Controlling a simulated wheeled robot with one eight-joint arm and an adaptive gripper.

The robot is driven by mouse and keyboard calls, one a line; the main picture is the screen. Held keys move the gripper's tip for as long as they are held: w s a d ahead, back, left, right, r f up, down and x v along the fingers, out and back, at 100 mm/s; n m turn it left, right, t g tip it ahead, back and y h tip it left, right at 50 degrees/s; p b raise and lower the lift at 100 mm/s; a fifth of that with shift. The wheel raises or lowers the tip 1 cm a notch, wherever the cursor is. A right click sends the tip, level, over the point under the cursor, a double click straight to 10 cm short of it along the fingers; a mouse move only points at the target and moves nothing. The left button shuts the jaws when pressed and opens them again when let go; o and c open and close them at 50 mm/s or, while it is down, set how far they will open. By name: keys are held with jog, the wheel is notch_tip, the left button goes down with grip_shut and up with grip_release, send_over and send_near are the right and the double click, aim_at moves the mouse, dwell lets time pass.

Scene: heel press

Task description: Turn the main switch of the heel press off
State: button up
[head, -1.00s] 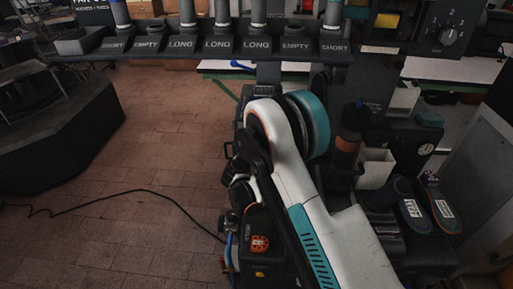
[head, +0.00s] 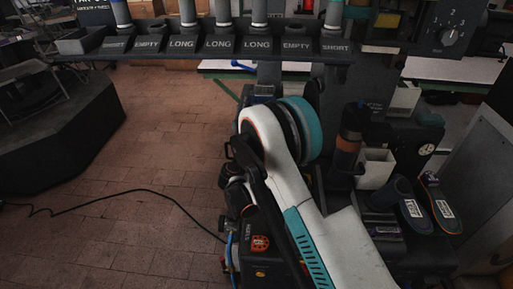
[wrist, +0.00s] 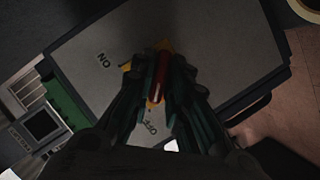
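In the wrist view, a grey panel (wrist: 215,70) fills the middle. The main switch's red handle (wrist: 160,75) sits on a yellow plate (wrist: 126,68). An upside-down ON label (wrist: 103,60) lies to the left and an OFF label (wrist: 150,128) below. The handle's long axis runs up and down in the picture, its lower end towards OFF. My gripper (wrist: 160,68) has its dark fingers on both sides of the handle, close to it. Dim light hides whether they touch it. The fingers partly cover the plate. In the head view my gripper and the switch are hidden.
A rack (head: 210,48) marked SHORT, EMPTY and LONG crosses the top of the head view. A knob numbered 1 to 3 (head: 450,38) is at the upper right. Shoes (head: 440,205) stand at the right. A black cable (head: 130,192) lies on the open brick floor at the left.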

jog(key=shift+o, duration=0.5)
jog(key=shift+s, duration=0.1)
jog(key=v, duration=1.1)
jog(key=shift+s+a, duration=0.15)
jog(key=shift+s, duration=0.2)
jog(key=shift+r, duration=0.2)
